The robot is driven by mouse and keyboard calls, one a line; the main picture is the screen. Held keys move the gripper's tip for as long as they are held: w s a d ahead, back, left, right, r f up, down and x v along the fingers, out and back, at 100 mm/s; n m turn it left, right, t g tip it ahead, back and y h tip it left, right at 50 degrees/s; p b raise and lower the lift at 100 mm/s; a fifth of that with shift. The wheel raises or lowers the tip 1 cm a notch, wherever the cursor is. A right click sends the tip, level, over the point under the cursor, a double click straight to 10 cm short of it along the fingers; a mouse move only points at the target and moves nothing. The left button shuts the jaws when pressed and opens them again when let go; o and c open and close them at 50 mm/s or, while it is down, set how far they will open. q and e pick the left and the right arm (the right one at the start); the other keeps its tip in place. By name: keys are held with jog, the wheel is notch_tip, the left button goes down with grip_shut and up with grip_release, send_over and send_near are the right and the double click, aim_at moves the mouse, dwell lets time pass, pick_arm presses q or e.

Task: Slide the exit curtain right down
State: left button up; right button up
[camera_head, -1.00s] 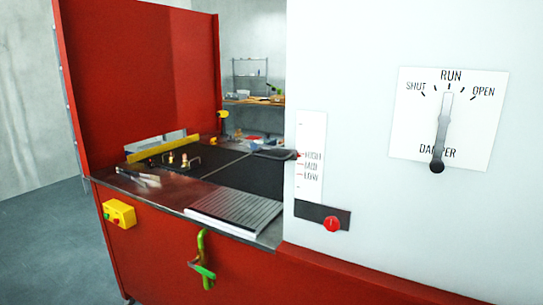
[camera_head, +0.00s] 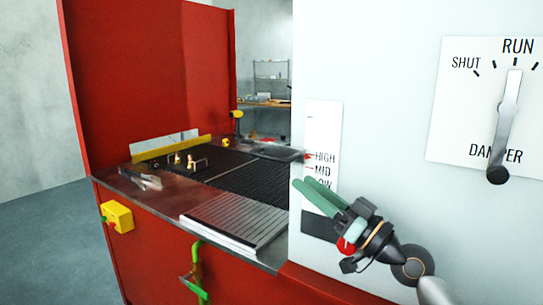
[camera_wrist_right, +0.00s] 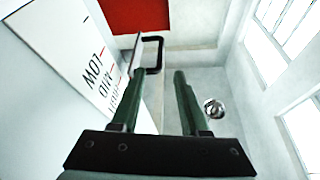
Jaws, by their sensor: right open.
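The exit curtain's dark handle (camera_head: 278,153) sticks out over the belt from the left edge of the white housing, near the HIGH mark of the scale (camera_head: 322,125). It also shows as a black loop (camera_wrist_right: 154,54) in the right wrist view, just beyond the fingertips. I cannot make out the curtain itself. My right gripper (camera_head: 304,184) is open and empty in front of the scale, below the handle, its green fingers pointing up and left. In the right wrist view the fingers (camera_wrist_right: 160,75) stand apart with nothing between them. My left gripper is not in view.
The dark mesh belt (camera_head: 245,182) and a ribbed plate (camera_head: 235,217) lie left of the housing. A red side panel (camera_head: 145,80) stands behind. A damper lever (camera_head: 507,110) is at right. A yellow button box (camera_head: 117,216) and green lever (camera_head: 197,265) are on the front.

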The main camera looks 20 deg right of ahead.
aim_at(270, 157)
jog(key=p+x, duration=0.3)
jog(key=x, duration=0.6)
jog(key=shift+w+a+r, duration=0.2)
jog(key=shift+r, duration=0.05)
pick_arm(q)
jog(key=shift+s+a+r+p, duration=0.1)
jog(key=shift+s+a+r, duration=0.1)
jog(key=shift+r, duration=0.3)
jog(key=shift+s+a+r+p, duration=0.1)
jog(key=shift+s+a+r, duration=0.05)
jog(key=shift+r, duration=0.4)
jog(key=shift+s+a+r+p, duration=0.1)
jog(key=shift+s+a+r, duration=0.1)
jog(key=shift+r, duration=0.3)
pick_arm(e)
jog(key=shift+w+a+r, duration=0.1)
jog(key=shift+w+a, duration=0.2)
jog(key=shift+w, duration=0.25)
jog(key=shift+c, duration=0.3)
grip_shut()
